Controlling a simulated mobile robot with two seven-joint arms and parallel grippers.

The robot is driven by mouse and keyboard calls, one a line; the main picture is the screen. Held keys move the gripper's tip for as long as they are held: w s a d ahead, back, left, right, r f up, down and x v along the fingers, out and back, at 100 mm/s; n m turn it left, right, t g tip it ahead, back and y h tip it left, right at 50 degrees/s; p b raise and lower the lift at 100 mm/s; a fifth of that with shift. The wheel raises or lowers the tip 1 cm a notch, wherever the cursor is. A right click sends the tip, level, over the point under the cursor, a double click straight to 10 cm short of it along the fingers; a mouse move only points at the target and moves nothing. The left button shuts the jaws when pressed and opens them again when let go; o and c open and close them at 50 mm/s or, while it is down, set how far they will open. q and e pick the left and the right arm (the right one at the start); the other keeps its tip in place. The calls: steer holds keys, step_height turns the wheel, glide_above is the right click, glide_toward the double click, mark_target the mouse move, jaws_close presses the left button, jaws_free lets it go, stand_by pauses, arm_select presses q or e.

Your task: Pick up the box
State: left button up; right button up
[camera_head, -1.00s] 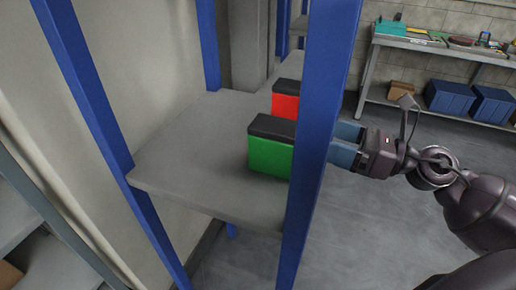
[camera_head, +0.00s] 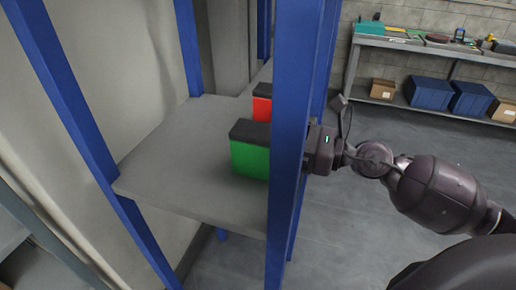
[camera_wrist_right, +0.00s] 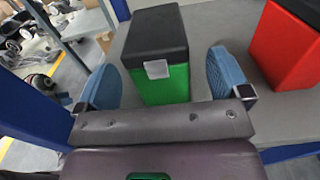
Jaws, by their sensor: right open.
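A green box with a black lid (camera_head: 250,150) stands upright on a grey shelf (camera_head: 170,165) between blue posts. It also shows in the right wrist view (camera_wrist_right: 165,85), with a small light square on its near side. A red box with a dark lid (camera_head: 262,104) stands behind it and shows at the right of the wrist view (camera_wrist_right: 284,50). My right gripper (camera_wrist_right: 164,72) is open, its two blue fingers on either side of the green box, with gaps visible. In the head view the blue post hides its fingers. My left gripper is out of view.
A blue post (camera_head: 291,140) stands right in front of my right gripper in the head view. A workbench (camera_head: 430,48) with tools, blue bins (camera_head: 430,94) and cardboard boxes is at the back right. The shelf's left part is clear.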

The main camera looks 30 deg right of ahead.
mark_target(268, 138)
steer(key=x, duration=0.1)
steer(key=p+x, duration=0.1)
steer(key=x, duration=0.1)
steer(key=shift+a+r, duration=0.15)
steer(key=shift+r, duration=0.15)
steer(key=shift+w+a+p, duration=0.2)
steer(key=shift+a+p, duration=0.05)
steer(key=shift+p, duration=0.05)
steer(key=shift+w+a+f, duration=0.2)
steer(key=shift+w, duration=0.05)
steer(key=shift+f, duration=0.1)
steer(key=c, duration=1.3)
steer(key=shift+o, duration=0.2)
